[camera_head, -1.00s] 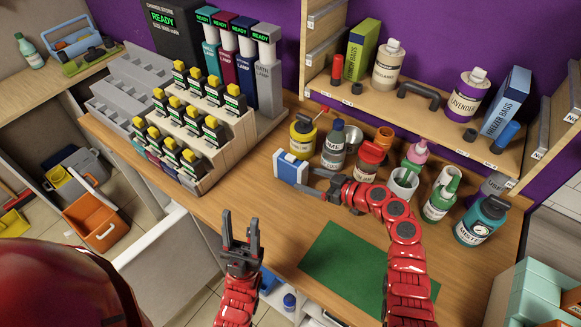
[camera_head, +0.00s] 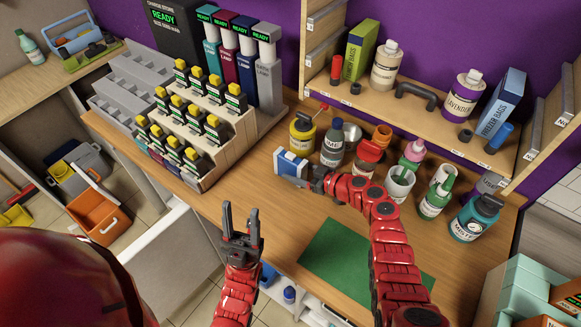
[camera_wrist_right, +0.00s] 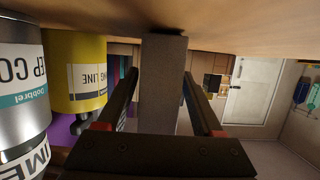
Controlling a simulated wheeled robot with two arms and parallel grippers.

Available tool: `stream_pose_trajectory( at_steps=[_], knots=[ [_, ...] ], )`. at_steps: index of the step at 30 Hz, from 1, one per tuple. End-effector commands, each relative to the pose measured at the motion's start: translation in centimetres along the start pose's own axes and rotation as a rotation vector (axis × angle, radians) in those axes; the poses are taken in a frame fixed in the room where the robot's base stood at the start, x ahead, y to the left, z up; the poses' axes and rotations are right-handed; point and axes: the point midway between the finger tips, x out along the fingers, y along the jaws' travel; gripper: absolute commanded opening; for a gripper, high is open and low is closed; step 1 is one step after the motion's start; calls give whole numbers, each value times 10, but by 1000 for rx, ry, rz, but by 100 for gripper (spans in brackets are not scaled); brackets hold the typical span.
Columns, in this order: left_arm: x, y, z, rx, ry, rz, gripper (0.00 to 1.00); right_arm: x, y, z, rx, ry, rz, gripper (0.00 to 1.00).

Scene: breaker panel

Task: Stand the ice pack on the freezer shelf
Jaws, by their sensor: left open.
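A blue and white block, which looks like the ice pack (camera_head: 290,164), stands on the wooden counter left of the bottles. My right gripper (camera_head: 307,177) is at its right end. In the right wrist view a dark grey slab (camera_wrist_right: 163,85), likely the same pack in shadow, lies between the two fingers of my right gripper (camera_wrist_right: 162,78). The fingertips are very close to its sides; whether they press on it I cannot tell. My left gripper (camera_head: 241,222) is open and empty, pointing up in front of the counter edge. I cannot make out a freezer shelf.
A yellow bottle (camera_head: 302,135), a grey bottle (camera_head: 333,145) and a red-lidded jar (camera_head: 368,158) stand close behind my right gripper. A stepped rack (camera_head: 190,140) stands to the left. A green mat (camera_head: 340,260) lies in front. The counter (camera_head: 245,190) left of the pack is clear.

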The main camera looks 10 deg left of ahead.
Motion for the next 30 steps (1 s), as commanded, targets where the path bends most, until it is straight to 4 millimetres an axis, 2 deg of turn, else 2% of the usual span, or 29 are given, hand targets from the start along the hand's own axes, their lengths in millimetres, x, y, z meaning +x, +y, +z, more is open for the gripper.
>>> stream_pose_trajectory(
  at_steps=[1, 9, 11, 30],
  knots=[
    [0, 0, 0, 0, 0, 0, 50, 0, 0, 0, 0, 0, 0, 57],
    [0, 0, 0, 0, 0, 0, 50, 0, 0, 0, 0, 0, 1, 8],
    [0, 0, 0, 0, 0, 0, 50, 0, 0, 0, 0, 0, 1, 0],
    [-3, 0, 0, 0, 0, 0, 50, -2, 1, -6, -3, 3, 1, 0]
  ],
)
